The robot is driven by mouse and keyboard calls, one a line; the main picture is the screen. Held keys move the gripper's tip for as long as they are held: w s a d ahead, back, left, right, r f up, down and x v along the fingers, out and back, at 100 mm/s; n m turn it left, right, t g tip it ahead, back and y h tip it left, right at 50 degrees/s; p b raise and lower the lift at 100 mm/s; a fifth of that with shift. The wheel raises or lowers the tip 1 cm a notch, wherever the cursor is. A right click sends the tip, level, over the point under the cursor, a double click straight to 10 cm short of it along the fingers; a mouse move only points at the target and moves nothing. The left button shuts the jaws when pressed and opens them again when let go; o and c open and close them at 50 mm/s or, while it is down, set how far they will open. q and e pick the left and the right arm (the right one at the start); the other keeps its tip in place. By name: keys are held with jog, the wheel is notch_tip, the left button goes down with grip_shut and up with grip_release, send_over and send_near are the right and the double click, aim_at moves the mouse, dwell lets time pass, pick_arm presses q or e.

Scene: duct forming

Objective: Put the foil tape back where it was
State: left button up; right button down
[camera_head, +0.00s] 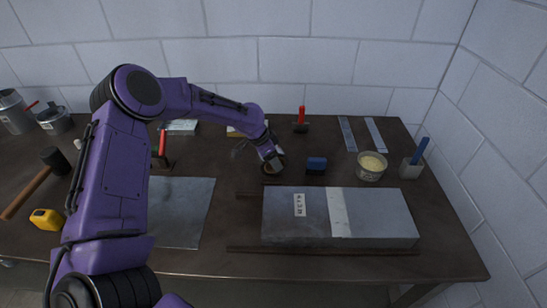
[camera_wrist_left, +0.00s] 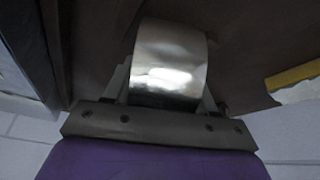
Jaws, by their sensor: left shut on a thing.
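The foil tape (camera_wrist_left: 168,62) is a shiny silver roll that fills the middle of the left wrist view. My left gripper (camera_wrist_left: 165,95) is shut on it, with one finger showing on each side of the roll. In the head view, my left gripper (camera_head: 272,160) is at the middle of the table, behind the grey duct. The tape (camera_head: 274,166) shows there only in part, low over or on the table top. I cannot tell whether it touches the table. My right gripper is not in view.
The grey duct (camera_head: 380,215) with a pale band lies in front. A tub of pale paste (camera_head: 371,165) and a cup with a blue-handled tool (camera_head: 412,166) are further right. A metal sheet (camera_head: 185,210) lies left.

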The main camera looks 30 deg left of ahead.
pick_arm(q)
jog(key=shift+s+f, duration=0.15)
jog(key=shift+s, duration=0.2)
jog(key=shift+w+f, duration=0.25)
jog(key=o, duration=1.1)
jog(key=shift+s, duration=0.15)
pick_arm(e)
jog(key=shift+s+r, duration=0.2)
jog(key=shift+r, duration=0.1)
pick_arm(q)
jog(key=shift+r, duration=0.15)
jog(key=shift+r, duration=0.2)
jog(key=b+v, duration=0.1)
jog(key=v, duration=1)
jog(key=shift+r, duration=0.2)
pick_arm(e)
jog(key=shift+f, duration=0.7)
pick_arm(q)
jog(key=shift+s+a, duration=0.1)
